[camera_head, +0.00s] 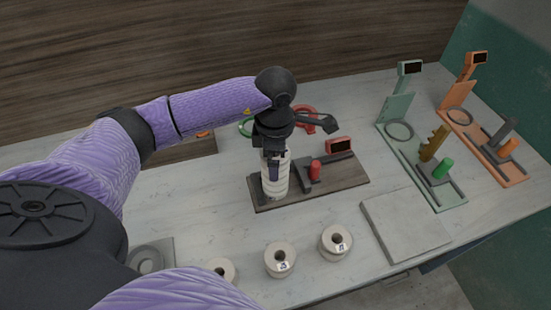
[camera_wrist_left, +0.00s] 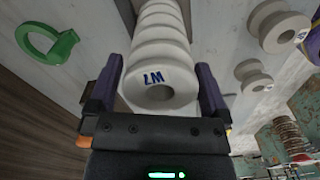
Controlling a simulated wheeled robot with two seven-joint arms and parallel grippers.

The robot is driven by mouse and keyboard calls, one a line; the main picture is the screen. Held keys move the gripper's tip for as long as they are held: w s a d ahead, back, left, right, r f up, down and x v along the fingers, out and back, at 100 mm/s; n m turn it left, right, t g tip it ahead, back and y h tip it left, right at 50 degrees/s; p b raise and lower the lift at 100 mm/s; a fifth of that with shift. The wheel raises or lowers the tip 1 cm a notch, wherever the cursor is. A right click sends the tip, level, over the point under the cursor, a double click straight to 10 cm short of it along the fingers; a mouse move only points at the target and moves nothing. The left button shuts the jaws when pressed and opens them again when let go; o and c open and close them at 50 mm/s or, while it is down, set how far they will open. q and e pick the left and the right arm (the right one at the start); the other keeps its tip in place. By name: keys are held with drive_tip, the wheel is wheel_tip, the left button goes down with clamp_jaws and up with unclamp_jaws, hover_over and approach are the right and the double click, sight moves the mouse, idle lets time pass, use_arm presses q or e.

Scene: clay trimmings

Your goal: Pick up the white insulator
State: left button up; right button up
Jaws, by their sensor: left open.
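The white insulator (camera_head: 276,178) is a ribbed cylinder standing upright on a dark board (camera_head: 313,180) near the middle of the table. In the left wrist view the insulator (camera_wrist_left: 161,62) carries blue lettering and a hole in its end face. My left gripper (camera_head: 273,170) is above it, pointing down over its upper part. In the left wrist view my left gripper (camera_wrist_left: 157,88) is open, with one finger on each side of the insulator's end. I cannot tell whether the fingers touch it. My right gripper is not in view.
Short cream spools (camera_head: 280,259) stand along the front edge. A red peg (camera_head: 315,170) and red-framed display are on the same board. A grey slab (camera_head: 405,222), a green stand (camera_head: 398,110) and an orange stand (camera_head: 463,88) are to the right. A green ring (camera_wrist_left: 47,44) lies nearby.

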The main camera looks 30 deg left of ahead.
use_arm(q)
drive_tip(key=shift+f, duration=0.4)
clamp_jaws()
drive_tip(key=shift+r, duration=0.1)
wheel_tip(320, 180, up, 12)
drive_tip(key=p, duration=0.3)
